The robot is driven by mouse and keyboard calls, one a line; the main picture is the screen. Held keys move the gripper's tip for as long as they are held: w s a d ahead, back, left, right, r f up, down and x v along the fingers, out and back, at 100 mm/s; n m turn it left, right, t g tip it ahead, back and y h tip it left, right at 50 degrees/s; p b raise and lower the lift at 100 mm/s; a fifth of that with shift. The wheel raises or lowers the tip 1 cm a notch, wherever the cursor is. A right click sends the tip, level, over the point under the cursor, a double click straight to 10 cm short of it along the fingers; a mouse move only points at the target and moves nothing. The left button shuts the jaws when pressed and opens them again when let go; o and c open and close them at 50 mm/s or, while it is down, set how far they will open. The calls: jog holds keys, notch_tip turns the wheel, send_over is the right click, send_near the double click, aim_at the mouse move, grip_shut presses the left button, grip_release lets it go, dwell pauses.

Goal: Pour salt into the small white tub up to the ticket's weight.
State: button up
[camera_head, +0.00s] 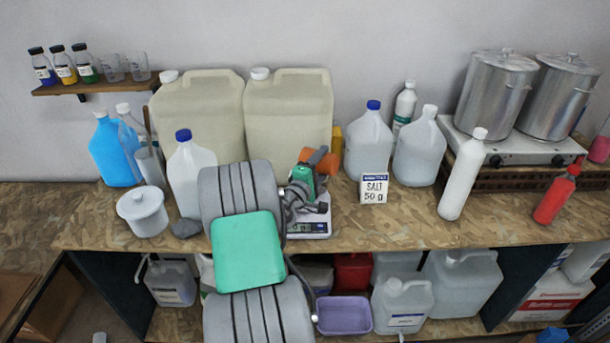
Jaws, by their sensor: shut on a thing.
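My gripper (317,157) is over the back of the bench, partly hidden by my own arm. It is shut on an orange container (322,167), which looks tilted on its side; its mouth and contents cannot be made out. Below it stands a white scale (318,228) with a lit display too small to read surely. My arm covers much of the scale's left side and top, and I cannot make out the small white tub there.
A lidded white bucket (143,212) stands at the left. Two large beige canisters (290,108) and several bottles line the back. A white bottle (464,175) and a red bottle (556,195) stand at the right. The bench front right of the scale is clear.

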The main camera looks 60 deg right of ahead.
jog(key=shift+w+r+n, duration=0.25)
jog(key=shift+r+n, duration=0.05)
jog(key=shift+n, duration=0.35)
jog(key=shift+w+r+n, duration=0.25)
jog(key=shift+n, duration=0.4)
dwell(2.9)
